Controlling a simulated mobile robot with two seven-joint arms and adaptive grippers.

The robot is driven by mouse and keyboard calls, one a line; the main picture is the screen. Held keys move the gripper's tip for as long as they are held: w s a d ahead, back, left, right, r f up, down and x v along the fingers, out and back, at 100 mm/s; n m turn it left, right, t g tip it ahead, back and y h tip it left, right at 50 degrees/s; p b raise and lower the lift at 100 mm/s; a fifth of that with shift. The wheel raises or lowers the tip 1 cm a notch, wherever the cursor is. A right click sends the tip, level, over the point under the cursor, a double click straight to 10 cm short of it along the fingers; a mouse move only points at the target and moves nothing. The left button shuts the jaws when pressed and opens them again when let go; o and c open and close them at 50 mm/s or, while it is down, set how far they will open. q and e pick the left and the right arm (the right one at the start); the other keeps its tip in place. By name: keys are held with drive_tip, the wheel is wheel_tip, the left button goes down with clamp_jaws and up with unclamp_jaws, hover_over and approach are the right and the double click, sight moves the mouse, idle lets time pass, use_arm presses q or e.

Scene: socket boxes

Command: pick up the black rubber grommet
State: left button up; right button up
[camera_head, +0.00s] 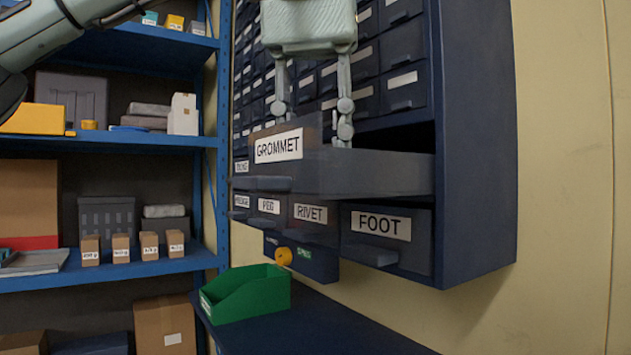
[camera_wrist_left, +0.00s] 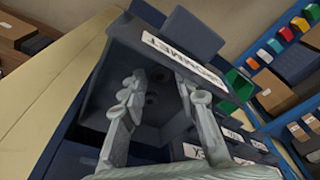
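The drawer labelled GROMMET (camera_head: 370,172) is pulled out of the dark cabinet. My left gripper (camera_head: 311,122) points down into it from above, its fingers spread apart and their tips partly hidden by the drawer front. In the left wrist view, the open gripper (camera_wrist_left: 158,84) reaches into the same drawer (camera_wrist_left: 100,98). Small dark round shapes, possibly black rubber grommets (camera_wrist_left: 152,99), show faintly on the drawer floor between the fingers. They are too dark to tell clearly, and I see nothing held. The drawer's inside is hidden in the head view. My right gripper is not in view.
Closed drawers labelled RIVET (camera_head: 311,213) and FOOT (camera_head: 381,224) sit below the open one. A green bin (camera_head: 250,295) stands on a dark ledge beneath, near a yellow round thing (camera_head: 284,256). Blue shelves (camera_head: 110,140) with boxes stand at left. The wall at right is bare.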

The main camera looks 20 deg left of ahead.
use_arm(q)
drive_tip(key=shift+c, duration=0.4)
drive_tip(key=c, duration=0.4)
drive_tip(key=shift+r, duration=0.1)
drive_tip(key=shift+c, duration=0.2)
